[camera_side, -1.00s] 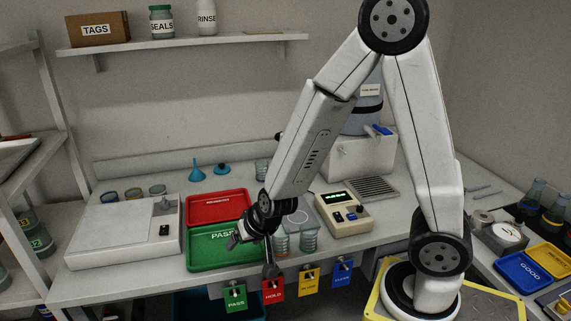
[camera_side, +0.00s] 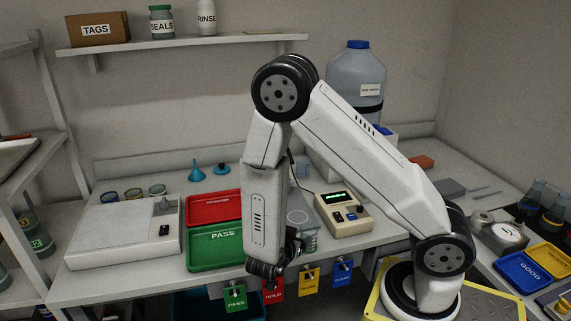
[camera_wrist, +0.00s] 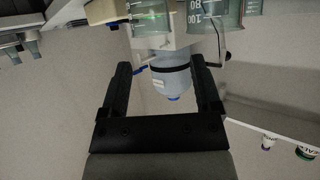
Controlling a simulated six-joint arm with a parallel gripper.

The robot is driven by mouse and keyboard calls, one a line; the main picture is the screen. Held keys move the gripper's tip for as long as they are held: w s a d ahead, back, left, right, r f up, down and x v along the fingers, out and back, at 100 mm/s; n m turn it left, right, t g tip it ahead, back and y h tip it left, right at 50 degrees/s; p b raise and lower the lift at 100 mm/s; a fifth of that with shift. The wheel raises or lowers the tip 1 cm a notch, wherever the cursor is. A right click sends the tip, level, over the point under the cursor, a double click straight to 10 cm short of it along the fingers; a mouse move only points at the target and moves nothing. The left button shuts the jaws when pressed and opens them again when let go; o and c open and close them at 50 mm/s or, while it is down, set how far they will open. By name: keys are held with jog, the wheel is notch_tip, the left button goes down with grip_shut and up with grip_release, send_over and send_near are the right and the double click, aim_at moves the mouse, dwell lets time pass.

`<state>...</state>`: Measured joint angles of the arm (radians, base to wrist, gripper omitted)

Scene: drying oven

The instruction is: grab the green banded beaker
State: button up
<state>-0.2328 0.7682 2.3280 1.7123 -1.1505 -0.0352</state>
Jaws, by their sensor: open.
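A clear graduated beaker (camera_side: 311,241) stands near the bench's front edge, just right of my gripper (camera_side: 276,268). A second one beside it is hidden by my arm in the side view. In the wrist view, which looks upside down, two graduated beakers, one on the left (camera_wrist: 150,22) and one on the right (camera_wrist: 214,18), show at the top edge, beyond my fingers. Green shows at the left one, but I cannot tell whether it is a band or the display behind. My gripper (camera_wrist: 160,64) is open and empty, low at the bench front.
The green PASS tray (camera_side: 200,250) and red tray (camera_side: 212,208) lie left of my forearm. The beige meter (camera_side: 345,214) stands right of the beakers. Hanging tags, including a yellow one (camera_side: 309,278), line the front edge. Several small banded containers (camera_side: 133,193) stand at the back left.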

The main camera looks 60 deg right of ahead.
aim_at(312, 225)
jog(key=shift+s+d, duration=0.1)
jog(key=shift+s, duration=0.3)
jog(key=shift+x, duration=1.35)
jog(key=shift+r, duration=0.1)
jog(key=shift+x, duration=2.6)
jog(key=shift+s, duration=0.15)
jog(key=c, duration=1)
jog(key=shift+r, duration=0.3)
notch_tip(312, 225, up, 9)
